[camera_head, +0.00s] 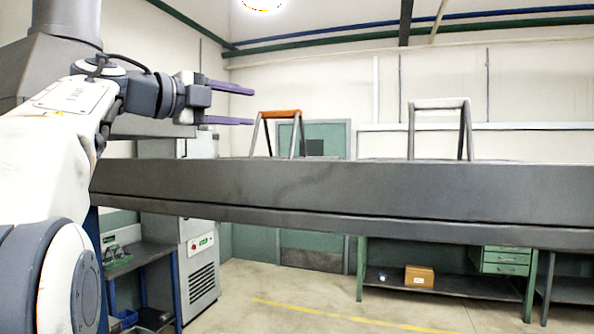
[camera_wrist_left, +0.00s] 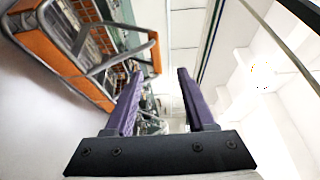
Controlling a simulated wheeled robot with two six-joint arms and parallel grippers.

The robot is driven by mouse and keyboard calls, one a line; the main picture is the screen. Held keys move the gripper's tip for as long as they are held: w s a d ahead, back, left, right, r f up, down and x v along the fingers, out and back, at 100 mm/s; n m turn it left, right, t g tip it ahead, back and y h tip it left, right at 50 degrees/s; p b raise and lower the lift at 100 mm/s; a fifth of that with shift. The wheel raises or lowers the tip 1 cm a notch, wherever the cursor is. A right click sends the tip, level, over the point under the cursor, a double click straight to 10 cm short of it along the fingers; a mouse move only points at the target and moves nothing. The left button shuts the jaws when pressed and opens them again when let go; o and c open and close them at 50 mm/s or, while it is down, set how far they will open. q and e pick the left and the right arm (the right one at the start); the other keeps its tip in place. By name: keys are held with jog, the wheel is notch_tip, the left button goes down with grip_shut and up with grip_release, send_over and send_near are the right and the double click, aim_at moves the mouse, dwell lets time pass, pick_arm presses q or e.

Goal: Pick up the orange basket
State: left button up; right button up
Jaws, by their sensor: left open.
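The orange basket shows in the head view only by its orange-topped handle (camera_head: 281,114) with grey legs, standing up behind the edge of a grey surface. Its body is hidden there. In the left wrist view the basket (camera_wrist_left: 62,58) lies on the left side of the picture, with orange rims and metal bars, and its handle's orange grip (camera_wrist_left: 155,52) near the fingertips. My left gripper (camera_head: 252,106) is open and empty, with purple fingers one above the other, left of the handle. The fingers also show in the left wrist view (camera_wrist_left: 160,73), apart. My right gripper is not in view.
The long grey surface (camera_head: 350,190) spans the view in front of me. A second, grey-white handle (camera_head: 440,104) stands on it farther right. Beyond are a grey cabinet (camera_head: 200,250), a green workbench (camera_head: 450,285) with a cardboard box (camera_head: 419,276), and open floor.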

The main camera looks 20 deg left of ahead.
aim_at(277, 113)
pick_arm(q)
jog(key=p+x, duration=0.4)
jog(key=x, duration=0.5)
jog(key=shift+w+d+f, duration=0.2)
jog(key=shift+w, duration=0.05)
jog(key=shift+w+f, duration=0.1)
jog(key=shift+w, duration=0.15)
grip_shut()
dwell(0.9)
